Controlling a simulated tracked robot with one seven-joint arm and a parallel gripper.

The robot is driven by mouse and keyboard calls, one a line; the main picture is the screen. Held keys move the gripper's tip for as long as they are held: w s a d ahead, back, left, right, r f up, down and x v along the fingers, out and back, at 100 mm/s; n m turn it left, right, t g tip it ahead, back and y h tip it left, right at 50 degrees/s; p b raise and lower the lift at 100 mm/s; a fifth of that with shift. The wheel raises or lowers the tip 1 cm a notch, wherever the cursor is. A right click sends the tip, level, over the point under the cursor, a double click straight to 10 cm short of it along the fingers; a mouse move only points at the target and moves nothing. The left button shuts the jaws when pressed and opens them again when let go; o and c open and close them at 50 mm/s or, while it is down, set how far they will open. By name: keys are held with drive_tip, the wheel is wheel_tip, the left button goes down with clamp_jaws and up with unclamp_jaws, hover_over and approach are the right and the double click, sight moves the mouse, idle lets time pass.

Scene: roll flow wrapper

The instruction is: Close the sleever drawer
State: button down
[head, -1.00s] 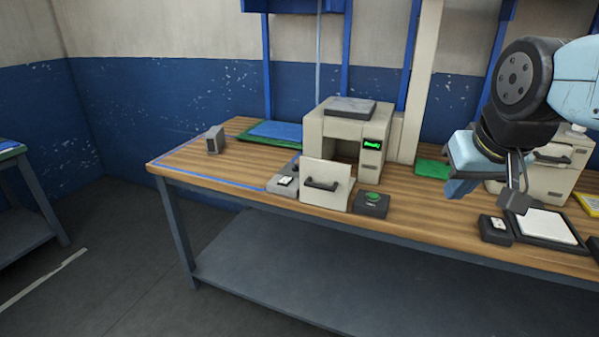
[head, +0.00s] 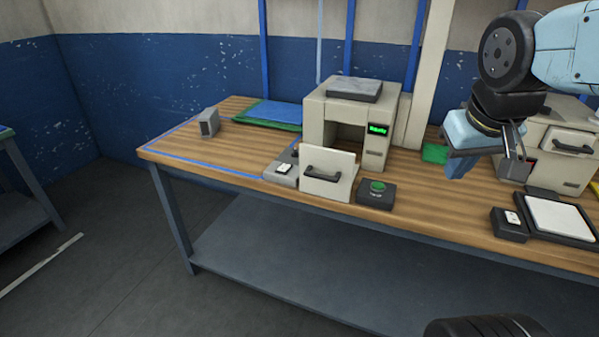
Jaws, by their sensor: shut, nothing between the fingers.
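The cream machine (head: 391,105) with a lit green display stands mid-table. Its drawer (head: 328,172) is pulled out toward the front edge, with a dark handle (head: 324,173) on its upright front panel. An opening shows in the machine body behind the panel. My gripper (head: 514,170) is shut and empty, in the air to the right of this machine and well apart from the drawer. It partly covers a second cream machine (head: 560,165) at the right, which has a dark handle on its front.
A black box with a green button (head: 376,194) sits just right of the drawer, and a grey unit (head: 281,171) just left. A small grey block (head: 209,123) and a blue-green mat (head: 268,113) are further left. A black-framed white pad (head: 558,217) lies at the right.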

drive_tip(key=w+a+f+n+g+h, duration=0.1)
drive_tip(key=w+f+n+g+h, duration=0.2)
drive_tip(key=w+f+n+h, duration=0.3)
drive_tip(key=n+t, duration=1.5)
drive_tip(key=n, duration=1)
approach(302, 170)
drive_tip(key=x, duration=0.6)
drive_tip(key=shift+w+d, duration=0.3)
drive_tip(key=shift+d, duration=0.05)
drive_tip(key=shift+w, duration=0.1)
